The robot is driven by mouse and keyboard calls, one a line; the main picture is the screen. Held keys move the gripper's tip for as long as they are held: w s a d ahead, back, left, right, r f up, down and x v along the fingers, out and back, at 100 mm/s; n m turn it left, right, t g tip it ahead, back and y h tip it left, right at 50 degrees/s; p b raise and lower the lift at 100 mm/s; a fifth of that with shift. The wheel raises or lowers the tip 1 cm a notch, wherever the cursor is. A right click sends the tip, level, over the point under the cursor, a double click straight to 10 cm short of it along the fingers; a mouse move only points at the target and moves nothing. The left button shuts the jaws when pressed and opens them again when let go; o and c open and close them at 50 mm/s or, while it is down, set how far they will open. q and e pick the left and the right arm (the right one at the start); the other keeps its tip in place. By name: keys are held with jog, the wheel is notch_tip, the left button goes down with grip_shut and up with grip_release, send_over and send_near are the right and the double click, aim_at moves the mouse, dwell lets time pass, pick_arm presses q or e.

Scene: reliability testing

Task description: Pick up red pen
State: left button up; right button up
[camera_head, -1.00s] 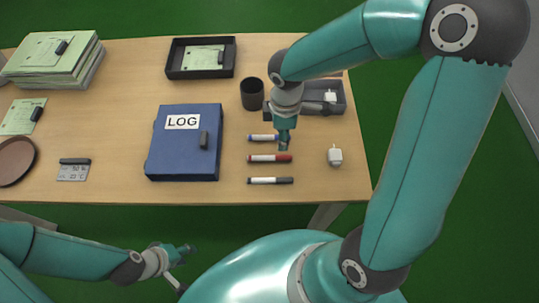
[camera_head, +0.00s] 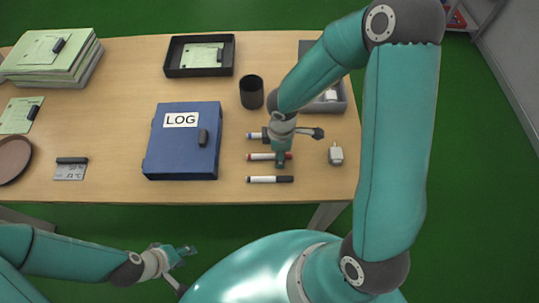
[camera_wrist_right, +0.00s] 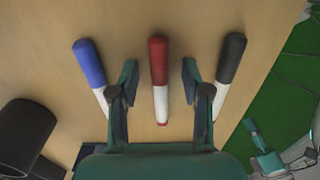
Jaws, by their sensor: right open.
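The red pen (camera_head: 258,156) lies on the table between a blue-capped pen (camera_head: 255,135) and a black-capped pen (camera_head: 270,179). It has a white barrel and a red cap. My right gripper (camera_head: 281,160) is over its cap end and partly hides it. In the right wrist view, the red pen (camera_wrist_right: 158,60) lies between the two spread fingers of this gripper (camera_wrist_right: 160,78), with a gap on each side. The gripper is open and empty. My left gripper (camera_head: 184,252) is off the table's front edge; its finger gap is unclear.
A blue LOG binder (camera_head: 180,155) lies left of the pens. A black cup (camera_head: 251,93) and a grey tray (camera_head: 341,103) stand behind them. A small white plug-like object (camera_head: 336,154) is to the right. Bare table lies between the binder and the pens.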

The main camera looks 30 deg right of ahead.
grip_shut()
jog(key=shift+r, duration=0.1)
